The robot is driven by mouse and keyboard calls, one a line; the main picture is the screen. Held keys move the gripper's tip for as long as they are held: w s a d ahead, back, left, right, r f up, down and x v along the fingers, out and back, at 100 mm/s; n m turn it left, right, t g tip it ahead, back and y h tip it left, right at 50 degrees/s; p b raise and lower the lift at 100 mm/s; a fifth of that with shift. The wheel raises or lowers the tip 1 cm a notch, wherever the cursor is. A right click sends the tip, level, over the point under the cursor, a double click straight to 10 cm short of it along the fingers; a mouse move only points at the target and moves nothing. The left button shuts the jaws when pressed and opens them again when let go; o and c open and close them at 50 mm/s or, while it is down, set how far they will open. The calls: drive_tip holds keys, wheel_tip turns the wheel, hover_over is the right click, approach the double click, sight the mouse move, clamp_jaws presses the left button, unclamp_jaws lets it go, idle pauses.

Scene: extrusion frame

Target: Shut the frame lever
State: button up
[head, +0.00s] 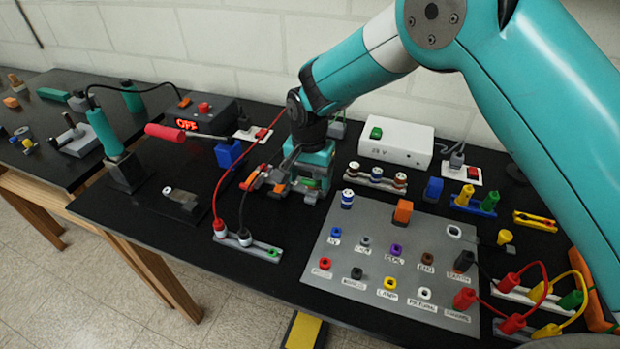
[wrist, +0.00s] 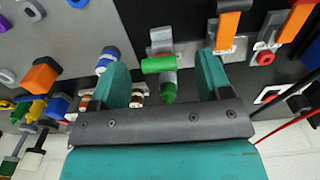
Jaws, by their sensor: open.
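My gripper (head: 311,172) is over the black bench at the back of the grey labelled board. In the wrist view its two teal fingers (wrist: 160,68) are apart, with nothing clamped between them. A green-handled piece on a small grey mount (wrist: 161,40) lies in the gap between the fingers; its green crossbar (wrist: 158,65) and rounded green end show. This looks like the frame lever, but I cannot be sure. In the head view a bit of green (head: 318,183) shows below the gripper, and the rest is hidden. Whether it touches a finger is unclear.
Orange-handled pieces (wrist: 235,20) stand right of the fingers in the wrist view. Left of them are a blue-and-white knob (wrist: 107,60) and an orange block (wrist: 40,77). A white power box (head: 396,142) stands behind the board (head: 350,255). Red and black cables run left of my gripper.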

drive_tip(key=shift+f, duration=1.2)
drive_tip(key=c, duration=0.9)
drive_tip(key=shift+o, duration=0.2)
